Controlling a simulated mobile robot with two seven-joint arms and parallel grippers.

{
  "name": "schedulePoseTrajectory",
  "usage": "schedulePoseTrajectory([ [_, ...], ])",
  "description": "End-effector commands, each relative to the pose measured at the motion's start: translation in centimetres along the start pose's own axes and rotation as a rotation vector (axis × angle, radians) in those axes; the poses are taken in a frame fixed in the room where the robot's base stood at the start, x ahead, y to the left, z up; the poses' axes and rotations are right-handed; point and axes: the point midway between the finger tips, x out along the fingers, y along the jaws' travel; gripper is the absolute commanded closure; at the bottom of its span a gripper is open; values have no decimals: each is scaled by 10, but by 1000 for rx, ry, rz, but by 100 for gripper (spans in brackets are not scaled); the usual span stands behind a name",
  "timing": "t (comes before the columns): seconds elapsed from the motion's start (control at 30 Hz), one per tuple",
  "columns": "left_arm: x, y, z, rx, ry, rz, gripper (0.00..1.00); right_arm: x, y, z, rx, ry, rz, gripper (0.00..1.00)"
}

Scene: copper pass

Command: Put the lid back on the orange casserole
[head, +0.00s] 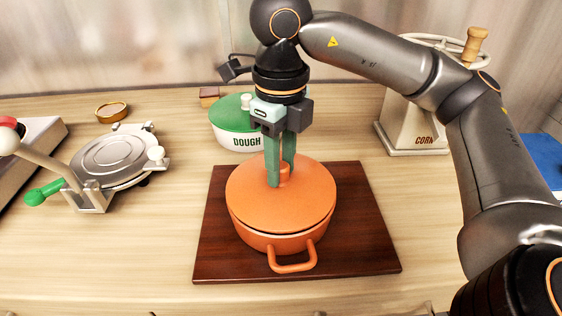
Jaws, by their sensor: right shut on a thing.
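The orange casserole (262,240) stands on a dark wooden board (365,235), one loop handle toward the front. Its orange lid (260,205) lies over the pot's opening, with a thin dark gap showing along the front rim. I cannot tell whether it is fully seated. My right gripper (280,176) points straight down with its green fingers shut on the lid's knob (286,172). The fingers hide part of the knob. My left gripper is not in view.
A green-lidded DOUGH pot (236,138) stands behind the casserole. A metal press (115,160) with a green handle is at left, and a brass ring (112,112) lies behind it. A cream corn grinder (405,130) stands at back right. The counter front left is clear.

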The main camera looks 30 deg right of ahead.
Motion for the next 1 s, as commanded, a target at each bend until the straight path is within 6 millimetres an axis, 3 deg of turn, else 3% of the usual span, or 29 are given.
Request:
schedulePoseTrajectory([
  [0.1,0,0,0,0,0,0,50,0,0,0,0,-1,0,100],
  [0.13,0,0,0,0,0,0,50,0,0,0,0,-1,0,65],
  [0.43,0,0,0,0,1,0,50,0,0,0,1,0,0,31],
  [0.6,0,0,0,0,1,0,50,0,0,0,1,0,0,31],
  [0.87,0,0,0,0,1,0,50,0,0,0,1,0,0,3],
  [1.0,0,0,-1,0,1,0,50,0,0,0,1,0,0,1],
])
